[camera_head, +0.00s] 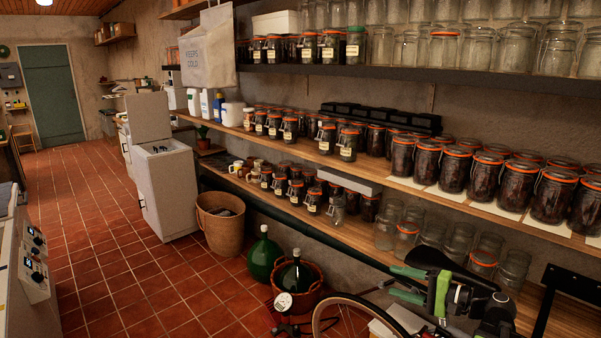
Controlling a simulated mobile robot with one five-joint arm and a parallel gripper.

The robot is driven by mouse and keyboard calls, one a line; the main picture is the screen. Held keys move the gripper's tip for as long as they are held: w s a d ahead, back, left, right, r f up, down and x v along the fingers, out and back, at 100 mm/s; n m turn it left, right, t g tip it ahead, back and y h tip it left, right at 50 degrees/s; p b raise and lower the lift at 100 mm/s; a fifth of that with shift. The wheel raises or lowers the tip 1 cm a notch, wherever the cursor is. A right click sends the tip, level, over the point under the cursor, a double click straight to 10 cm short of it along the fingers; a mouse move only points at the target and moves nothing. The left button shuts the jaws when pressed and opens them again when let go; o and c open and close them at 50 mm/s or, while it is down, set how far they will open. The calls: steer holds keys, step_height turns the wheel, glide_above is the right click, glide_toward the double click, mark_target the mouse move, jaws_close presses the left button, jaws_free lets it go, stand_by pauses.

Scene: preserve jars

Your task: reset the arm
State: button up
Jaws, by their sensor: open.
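My gripper (398,282) is at the lower right, in front of the lower shelf. Its two green fingers point left and stand apart, one above the other, with nothing seen between them. My black arm (480,299) is folded low behind it, towards the right. Part of the arm is cut off by the bottom edge of the view.
A lower wooden shelf (350,232) with empty glass jars (386,228) lies just behind the gripper. Filled orange-rimmed jars (520,186) line the shelf above. A wheel (322,308), a basketed bottle (296,277) and a green demijohn (264,256) stand left. Tiled floor (110,262) is open.

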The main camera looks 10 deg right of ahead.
steer(key=a+f+n+g+h+p, duration=0.1)
steer(key=a+f+n+g, duration=0.2)
steer(key=a, duration=0.7)
steer(key=a+f+n+g+p, duration=0.2)
steer(key=a+f+g, duration=0.15)
steer(key=a, duration=0.65)
steer(key=a+f+n+g+h+p, duration=0.1)
steer(key=a+f+n+g, duration=0.2)
steer(key=a, duration=0.7)
step_height(320, 180, down, 3)
steer(key=s+a+n+g+h+p, duration=0.1)
steer(key=s+a+n+g+h, duration=0.1)
steer(key=g+h, duration=0.15)
steer(key=d+f+n+h, duration=0.1)
steer(key=d+f+h, duration=0.1)
steer(key=d+h, duration=0.3)
steer(key=d, duration=0.4)
steer(key=shift+s+t, duration=0.3)
steer(key=shift+t, duration=0.1)
